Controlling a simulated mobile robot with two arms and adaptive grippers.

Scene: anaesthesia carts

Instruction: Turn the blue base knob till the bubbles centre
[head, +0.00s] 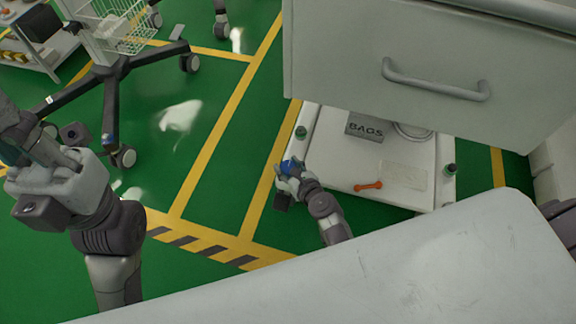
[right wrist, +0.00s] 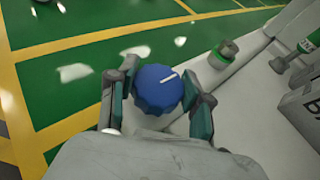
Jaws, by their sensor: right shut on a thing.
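The blue base knob (head: 289,167) sits at the left front corner of the cart's white base (head: 335,150). In the right wrist view the knob (right wrist: 158,89) is a ridged disc with a white line pointing to the upper right. My right gripper (head: 290,178) is shut on it, one finger on each side. A small green-capped fitting (head: 301,132), perhaps a bubble level, stands behind the knob; it also shows in the right wrist view (right wrist: 223,54). Its bubble is too small to read. My left gripper (head: 50,180) is at the left, away from the cart; its fingers are unclear.
A second green-capped fitting (head: 449,170) stands at the base's right side. An orange tool (head: 368,186) and a box marked BAGS (head: 364,127) lie on the base. A drawer front (head: 430,75) overhangs it. A pale worktop (head: 400,270) fills the near right.

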